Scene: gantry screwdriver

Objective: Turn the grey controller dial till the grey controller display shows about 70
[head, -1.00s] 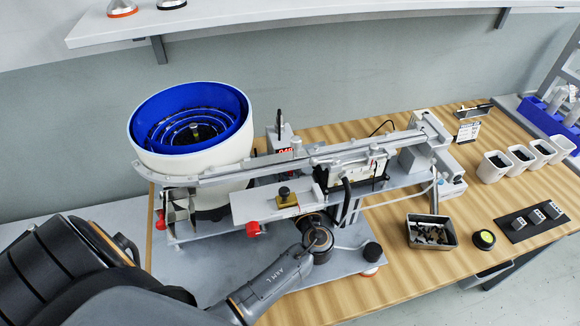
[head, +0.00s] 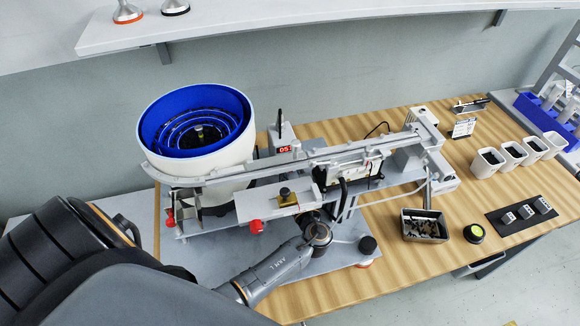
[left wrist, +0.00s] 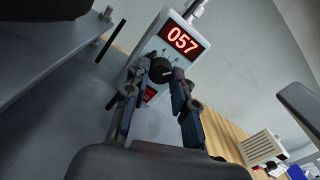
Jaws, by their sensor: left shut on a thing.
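The grey controller (left wrist: 152,45) stands ahead in the left wrist view, and its red display (left wrist: 182,40) reads 057. Its dark round dial (left wrist: 161,70) sits below the display. My left gripper (left wrist: 166,80) has its fingertips on either side of the dial and is shut on it. In the head view the controller (head: 281,134) stands behind the feeder rail, with the display (head: 285,149) partly readable as 05 and the dial hidden. My left gripper's fingertips are hidden in the head view behind the machine parts. My right gripper is in neither view.
A white feeder bowl with a blue inside (head: 210,100) stands left of the controller. A long metal rail (head: 300,158) runs across in front of it. A metal tray of dark parts (head: 424,225) and several white cups (head: 488,162) stand to the right.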

